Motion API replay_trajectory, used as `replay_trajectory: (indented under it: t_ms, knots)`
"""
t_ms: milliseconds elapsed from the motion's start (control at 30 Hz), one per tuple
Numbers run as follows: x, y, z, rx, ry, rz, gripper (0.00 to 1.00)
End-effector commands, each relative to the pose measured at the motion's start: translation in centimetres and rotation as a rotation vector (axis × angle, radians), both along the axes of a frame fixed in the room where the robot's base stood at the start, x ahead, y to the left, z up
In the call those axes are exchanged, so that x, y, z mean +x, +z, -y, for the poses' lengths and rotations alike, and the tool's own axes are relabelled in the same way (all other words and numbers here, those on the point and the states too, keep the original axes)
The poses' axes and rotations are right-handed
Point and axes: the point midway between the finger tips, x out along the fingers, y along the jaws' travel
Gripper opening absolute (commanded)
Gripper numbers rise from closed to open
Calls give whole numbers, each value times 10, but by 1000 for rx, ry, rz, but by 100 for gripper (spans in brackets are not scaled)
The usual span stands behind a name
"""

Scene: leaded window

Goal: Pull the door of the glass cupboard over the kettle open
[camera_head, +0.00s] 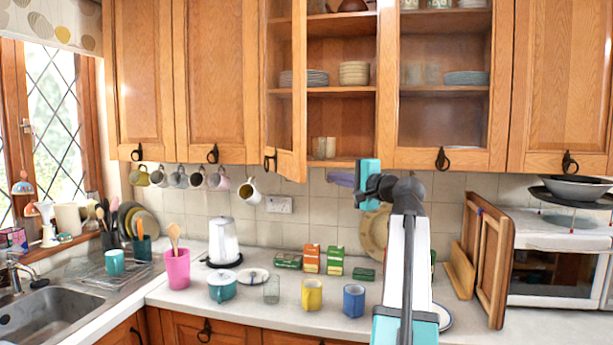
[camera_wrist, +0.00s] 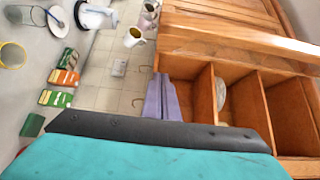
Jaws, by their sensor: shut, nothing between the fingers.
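The glass cupboard (camera_head: 341,92) has wooden shelves with plates and bowls. Its glazed door (camera_head: 299,90) stands swung outward at the left of the opening, with a dark ring handle (camera_head: 270,160) at its lower edge. The kettle (camera_head: 223,240), white and metallic, stands on the counter below and to the left. My gripper (camera_head: 331,178) has purple fingers pointing left, just below the cupboard's bottom edge in the picture, right of the door and apart from the handle. The fingers (camera_wrist: 161,98) are together and empty in the wrist view, beside the open shelves (camera_wrist: 205,100).
A second glass cupboard (camera_head: 443,100) is shut at right. Mugs (camera_head: 178,178) hang under the cupboards at left, and a white mug (camera_head: 250,190) hangs below the open door. Boxes, a yellow mug (camera_head: 312,295) and a blue mug (camera_head: 354,300) stand on the counter.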

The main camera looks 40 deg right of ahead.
Motion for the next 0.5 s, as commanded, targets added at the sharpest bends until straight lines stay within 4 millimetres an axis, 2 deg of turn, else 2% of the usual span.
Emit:
replay_trajectory:
  t_ms: [267, 500]
  knots:
    - [10, 1, 2, 0, 0, -1, 0]
    - [37, 2, 7, 0, 1, 0, 0]
